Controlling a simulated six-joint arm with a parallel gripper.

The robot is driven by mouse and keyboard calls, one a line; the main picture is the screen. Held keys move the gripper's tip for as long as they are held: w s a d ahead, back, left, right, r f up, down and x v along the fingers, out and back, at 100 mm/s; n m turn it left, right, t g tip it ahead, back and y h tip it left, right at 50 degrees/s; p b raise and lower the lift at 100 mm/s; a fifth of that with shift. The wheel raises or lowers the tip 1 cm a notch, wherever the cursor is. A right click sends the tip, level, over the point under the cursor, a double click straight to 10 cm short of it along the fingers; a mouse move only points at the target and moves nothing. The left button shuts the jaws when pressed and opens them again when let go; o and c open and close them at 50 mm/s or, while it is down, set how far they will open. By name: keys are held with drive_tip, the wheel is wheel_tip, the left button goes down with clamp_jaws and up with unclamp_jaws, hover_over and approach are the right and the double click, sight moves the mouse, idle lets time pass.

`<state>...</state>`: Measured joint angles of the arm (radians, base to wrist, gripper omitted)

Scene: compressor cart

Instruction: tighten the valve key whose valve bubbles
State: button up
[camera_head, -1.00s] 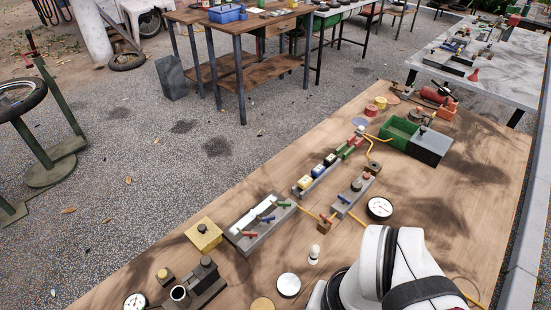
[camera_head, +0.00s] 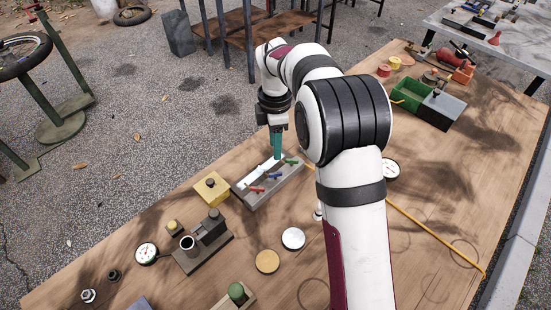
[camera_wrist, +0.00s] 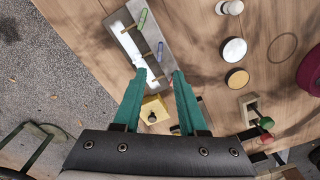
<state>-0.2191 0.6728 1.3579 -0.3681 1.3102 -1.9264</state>
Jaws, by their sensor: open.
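A grey tray (camera_head: 250,205) holds a long white strip and a row of small keys. The red key (camera_head: 256,189) is nearest the yellow block, the blue key (camera_head: 272,175) is in the middle and the green key (camera_head: 291,161) at the far end. In the wrist view the green key (camera_wrist: 142,18) and blue key (camera_wrist: 160,50) show ahead of the fingertips. My gripper (camera_head: 277,157) points down over the tray's far-left side; its teal fingers (camera_wrist: 160,73) are apart with nothing held. I cannot make out bubbles at any valve.
A yellow block (camera_head: 211,188) stands close to the tray's near end. A dark fixture (camera_head: 206,240), a left gauge (camera_head: 146,253), a white disc (camera_head: 293,238) and a tan disc (camera_head: 267,261) lie nearer. My arm hides the bench right of the tray. A right gauge (camera_head: 390,170) shows beyond it.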

sight(275, 173)
wheel_tip(275, 173, down, 10)
drive_tip(key=shift+f, duration=0.1)
clamp_jaws()
